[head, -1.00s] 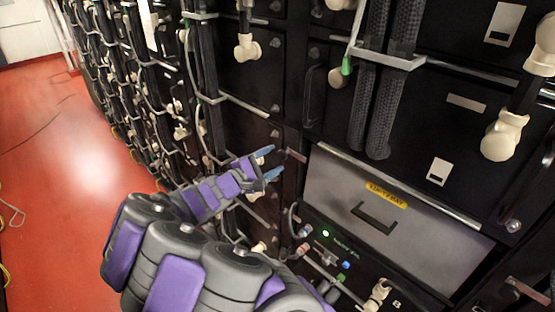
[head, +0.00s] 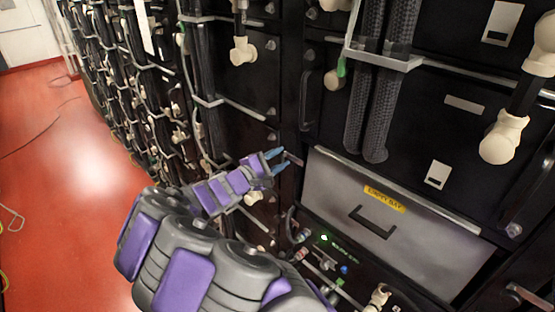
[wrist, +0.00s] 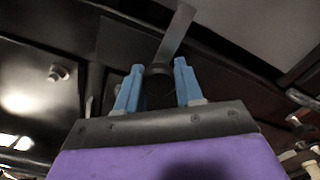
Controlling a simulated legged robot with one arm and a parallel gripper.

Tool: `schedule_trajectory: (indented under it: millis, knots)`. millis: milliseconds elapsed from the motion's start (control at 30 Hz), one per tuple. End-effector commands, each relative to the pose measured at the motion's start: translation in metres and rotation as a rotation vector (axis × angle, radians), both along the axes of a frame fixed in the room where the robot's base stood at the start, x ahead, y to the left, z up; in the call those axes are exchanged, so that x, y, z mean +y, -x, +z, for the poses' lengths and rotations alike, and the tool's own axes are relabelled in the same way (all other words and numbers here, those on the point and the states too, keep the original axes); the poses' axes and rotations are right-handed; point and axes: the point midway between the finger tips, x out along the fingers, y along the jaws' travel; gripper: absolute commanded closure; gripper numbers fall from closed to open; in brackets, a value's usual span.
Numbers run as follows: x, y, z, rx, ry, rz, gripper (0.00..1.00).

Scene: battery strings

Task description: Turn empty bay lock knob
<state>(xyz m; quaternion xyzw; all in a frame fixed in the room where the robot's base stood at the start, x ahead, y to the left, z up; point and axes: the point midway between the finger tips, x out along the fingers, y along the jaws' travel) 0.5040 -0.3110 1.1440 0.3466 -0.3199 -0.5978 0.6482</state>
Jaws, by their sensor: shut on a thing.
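The empty bay is a grey drawer front (head: 335,180) with a yellow label (head: 384,198) and a black handle (head: 372,221). The lock knob (head: 293,158) sits at its upper left corner, with a short flat lever. In the wrist view the dark round knob (wrist: 158,71) lies between the blue fingertips, and its pale flat lever (wrist: 177,32) runs up and to the right. My gripper (head: 279,161) is shut on the knob; it also shows in the wrist view (wrist: 159,66). The fingers partly hide the knob in the head view.
A small panel with a green light (head: 324,238) and connectors is below the drawer. Thick black braided cables (head: 366,110) hang above it. Beige cable ends (head: 502,137) stick out of the rack at right. Red floor (head: 70,170) is open at left.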

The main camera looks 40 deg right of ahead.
Motion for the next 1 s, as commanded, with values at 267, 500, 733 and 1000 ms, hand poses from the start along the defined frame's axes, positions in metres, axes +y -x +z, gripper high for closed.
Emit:
schedule_trajectory:
  millis: [267, 500, 733, 1000]
  knots:
    - [-0.0007, 0.0008, 0.0004, 0.002, 0.002, -0.002, 0.94]
    - [-0.0007, 0.0009, 0.0026, 0.046, 0.005, -0.003, 0.94]
    - [-0.0006, 0.0007, 0.0065, 0.179, 0.015, -0.003, 0.94]
    - [-0.0005, 0.0008, 0.0070, 0.426, 0.034, -0.003, 0.94]
